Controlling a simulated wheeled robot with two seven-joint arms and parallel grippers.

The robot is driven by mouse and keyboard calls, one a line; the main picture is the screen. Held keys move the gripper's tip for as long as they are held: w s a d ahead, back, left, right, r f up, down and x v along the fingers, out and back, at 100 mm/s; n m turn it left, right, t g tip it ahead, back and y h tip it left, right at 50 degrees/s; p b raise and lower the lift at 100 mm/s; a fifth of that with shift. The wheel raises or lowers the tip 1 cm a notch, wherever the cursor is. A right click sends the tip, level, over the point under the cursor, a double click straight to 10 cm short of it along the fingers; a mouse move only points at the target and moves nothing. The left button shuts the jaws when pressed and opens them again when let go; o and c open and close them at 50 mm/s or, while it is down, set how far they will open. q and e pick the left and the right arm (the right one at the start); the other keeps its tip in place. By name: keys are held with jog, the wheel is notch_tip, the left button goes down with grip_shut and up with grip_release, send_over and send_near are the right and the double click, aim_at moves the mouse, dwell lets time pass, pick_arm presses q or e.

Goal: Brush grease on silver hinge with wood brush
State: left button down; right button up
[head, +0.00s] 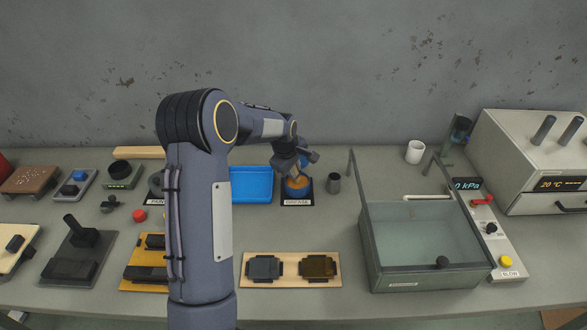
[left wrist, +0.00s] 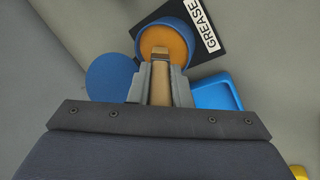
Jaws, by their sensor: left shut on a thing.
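My left gripper (head: 292,165) is over the grease pot (head: 297,188) at the back middle of the bench. In the left wrist view the gripper (left wrist: 161,75) is shut on the wood brush (left wrist: 161,86), whose tip points into the open blue grease pot (left wrist: 168,29) over orange grease. I cannot tell whether the tip touches the grease. A grey hinge (head: 263,267), which looks like the silver one, lies on a wooden board (head: 291,281) at the front middle. A darker brownish hinge (head: 318,266) lies to its right. My right gripper is not in view.
A blue disc (left wrist: 110,78) lies by the pot in the wrist view. A large glass tank (head: 425,240) stands right of the board. Bench behind the board is clear.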

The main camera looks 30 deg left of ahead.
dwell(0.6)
pick_arm(q)
jog(key=shift+r+p, duration=2.15)
jog(key=shift+r, duration=1.35)
